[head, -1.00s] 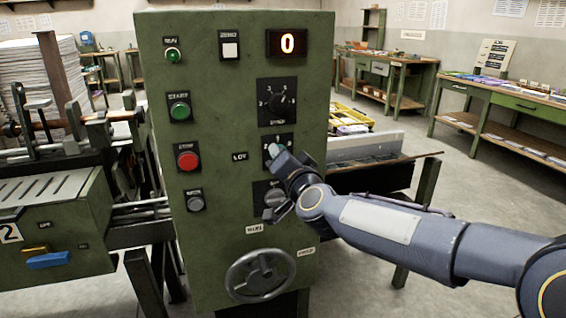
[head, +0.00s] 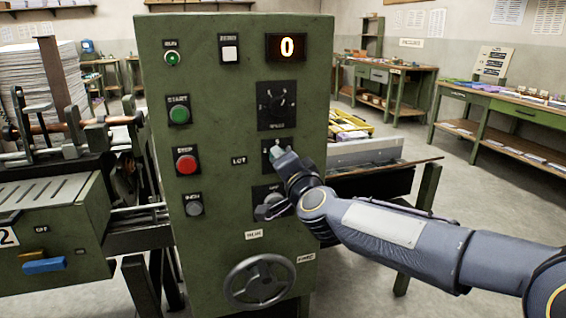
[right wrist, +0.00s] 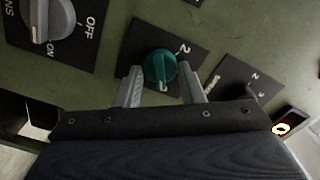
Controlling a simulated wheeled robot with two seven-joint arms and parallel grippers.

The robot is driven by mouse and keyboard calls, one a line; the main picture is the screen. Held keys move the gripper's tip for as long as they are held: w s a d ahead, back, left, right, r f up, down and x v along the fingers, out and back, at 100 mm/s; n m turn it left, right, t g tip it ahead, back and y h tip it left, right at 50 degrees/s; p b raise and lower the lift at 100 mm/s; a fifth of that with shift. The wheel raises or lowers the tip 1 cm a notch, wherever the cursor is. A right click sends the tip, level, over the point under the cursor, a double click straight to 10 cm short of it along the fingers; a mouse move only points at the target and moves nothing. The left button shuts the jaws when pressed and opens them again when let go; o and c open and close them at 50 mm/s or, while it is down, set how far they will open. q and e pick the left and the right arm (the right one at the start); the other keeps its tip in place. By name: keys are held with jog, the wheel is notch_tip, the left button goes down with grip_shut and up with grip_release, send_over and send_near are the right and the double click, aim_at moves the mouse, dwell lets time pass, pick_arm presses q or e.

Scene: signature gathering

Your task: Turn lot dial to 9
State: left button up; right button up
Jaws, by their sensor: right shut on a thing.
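The lot dial (head: 277,150) is a teal knob on a black plate on the green machine panel, beside the LOT label (head: 238,160). My right gripper (head: 280,158) covers most of it in the head view. In the right wrist view, the teal knob (right wrist: 159,66) sits between the two grey fingers of my right gripper (right wrist: 160,80), shut on its sides. A white mark shows on the knob's lower edge. A figure 2 shows on the plate beside it; the other figures are hidden or unreadable. My left gripper is in neither view.
The display (head: 287,47) reads 0. A black speed dial (head: 277,104) is above the lot dial, a grey ON/OFF switch (head: 268,206) below. START (head: 179,112) and red (head: 186,163) buttons are at left. A handwheel (head: 260,282) sits low on the panel.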

jog(key=o, duration=1)
jog(key=v, duration=0.8)
jog(key=shift+w, duration=0.1)
jog(key=s+d+f+n+g+h, duration=0.15)
jog(key=s+d+f+g, duration=0.25)
jog(key=s+d+f, duration=0.45)
jog(key=s+d+f+n+g, duration=0.3)
jog(key=s+f, duration=0.3)
jog(key=s, duration=0.5)
jog(key=s+d+f+n+g, duration=0.2)
jog(key=s+d+f+g, duration=0.2)
jog(key=s+d+f, duration=0.45)
jog(key=shift+n+g, duration=0.25)
jog(key=shift+g, duration=0.05)
jog(key=s+r+p, duration=0.1)
jog(key=r+p, duration=0.6)
jog(key=s+a+r+p, duration=0.1)
jog(key=r+p, duration=0.6)
jog(key=s+a+r+p, duration=0.1)
jog(key=r+p, duration=0.6)
jog(key=shift+r, duration=0.2)
